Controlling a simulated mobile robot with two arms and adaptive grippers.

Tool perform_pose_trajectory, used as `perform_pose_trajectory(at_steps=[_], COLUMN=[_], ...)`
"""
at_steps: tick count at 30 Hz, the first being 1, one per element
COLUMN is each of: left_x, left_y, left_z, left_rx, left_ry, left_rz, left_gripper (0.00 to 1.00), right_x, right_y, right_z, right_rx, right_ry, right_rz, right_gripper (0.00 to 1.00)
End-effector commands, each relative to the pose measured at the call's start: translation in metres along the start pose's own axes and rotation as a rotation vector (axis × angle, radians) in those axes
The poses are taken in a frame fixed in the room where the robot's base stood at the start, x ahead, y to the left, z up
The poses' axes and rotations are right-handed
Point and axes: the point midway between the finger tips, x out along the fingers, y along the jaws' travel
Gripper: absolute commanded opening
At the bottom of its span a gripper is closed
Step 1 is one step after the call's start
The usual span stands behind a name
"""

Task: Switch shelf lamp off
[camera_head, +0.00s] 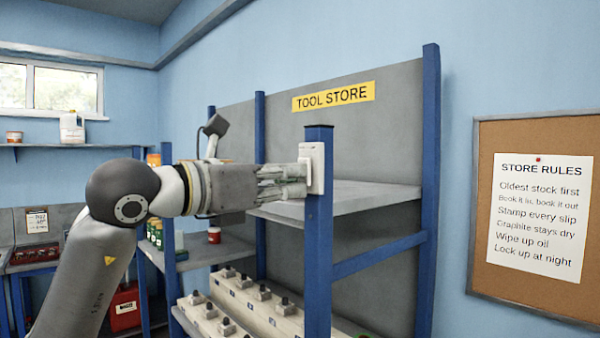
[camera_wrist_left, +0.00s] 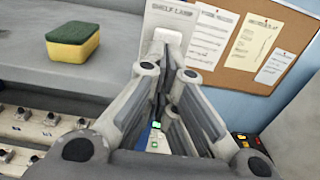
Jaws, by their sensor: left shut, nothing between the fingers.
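The shelf lamp switch (camera_head: 312,166) is a white plate on the front blue post of the tool store rack. In the left wrist view its plate (camera_wrist_left: 178,14) reads "SHELF LAMP", and a pale rocker (camera_wrist_left: 168,37) shows just beyond my fingers. My left gripper (camera_head: 303,181) is shut and empty, its fingertips at the plate's lower part. In the left wrist view the shut fingers (camera_wrist_left: 165,72) point at the rocker and partly cover it. I cannot tell whether they touch it. The lamp itself is not clearly seen. My right gripper is not in view.
The blue post (camera_head: 319,260) stands right at my fingertips. Grey shelves (camera_head: 350,195) lie behind it, with rows of pale electrode blocks (camera_head: 255,305) below. A yellow-green sponge (camera_wrist_left: 73,45) lies on a shelf. A cork board (camera_head: 540,280) hangs on the right wall.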

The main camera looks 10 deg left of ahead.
Motion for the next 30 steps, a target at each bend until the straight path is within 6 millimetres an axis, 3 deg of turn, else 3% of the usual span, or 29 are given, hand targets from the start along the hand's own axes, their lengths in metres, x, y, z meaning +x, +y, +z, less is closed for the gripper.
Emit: perform_pose_trajectory(at_steps=[30], left_x=[-0.076], left_y=[0.0], left_z=[-0.001], left_rx=[0.001], left_ry=[0.0], left_rz=[0.0], left_gripper=[0.0], right_x=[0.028], right_y=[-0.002], right_z=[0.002], right_rx=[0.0], right_ry=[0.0], right_rz=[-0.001], right_gripper=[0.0])
